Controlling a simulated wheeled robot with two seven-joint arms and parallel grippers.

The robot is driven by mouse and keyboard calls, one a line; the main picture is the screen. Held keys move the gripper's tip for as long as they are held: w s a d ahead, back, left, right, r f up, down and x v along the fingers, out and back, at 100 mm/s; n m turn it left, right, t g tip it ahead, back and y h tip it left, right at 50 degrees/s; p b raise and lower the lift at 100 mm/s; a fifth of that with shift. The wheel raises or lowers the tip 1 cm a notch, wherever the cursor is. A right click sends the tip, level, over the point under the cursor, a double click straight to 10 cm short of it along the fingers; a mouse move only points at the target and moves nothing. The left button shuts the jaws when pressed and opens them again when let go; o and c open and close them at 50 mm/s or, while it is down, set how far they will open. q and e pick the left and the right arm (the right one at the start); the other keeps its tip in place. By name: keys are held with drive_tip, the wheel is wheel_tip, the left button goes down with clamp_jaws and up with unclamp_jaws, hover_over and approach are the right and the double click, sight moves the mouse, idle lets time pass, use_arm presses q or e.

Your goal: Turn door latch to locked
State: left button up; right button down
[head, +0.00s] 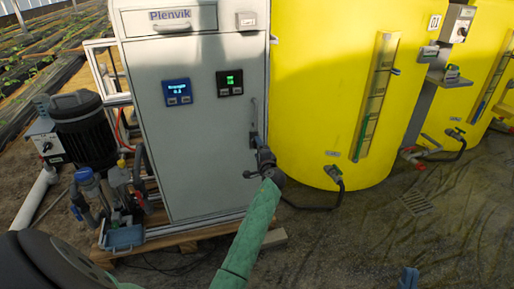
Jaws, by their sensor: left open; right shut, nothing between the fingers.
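The grey cabinet door (200,130) is closed, as far as I can see. A slim upright handle (254,109) shows near its right edge, with a dark latch part (252,141) just below it. My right gripper is not in view.
A yellow tank (310,90) stands close on the right of the cabinet. A hose (315,207) runs low from its valve. A black motor (85,130) and small pumps (110,200) stand on the left. Ground at right is mostly clear.

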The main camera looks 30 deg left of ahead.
use_arm(q)
drive_tip(key=v, duration=0.5)
drive_tip(key=shift+s+d, duration=0.1)
drive_tip(key=shift+d, duration=0.05)
use_arm(e)
drive_tip(key=f, duration=0.1)
drive_tip(key=w+f+g, duration=0.1)
drive_tip(key=f, duration=0.1)
drive_tip(key=w+f+g, duration=0.1)
drive_tip(key=shift+w+a+f+h, duration=0.1)
drive_tip(key=shift+a+f+h, duration=0.2)
drive_tip(key=shift+a+f, duration=0.1)
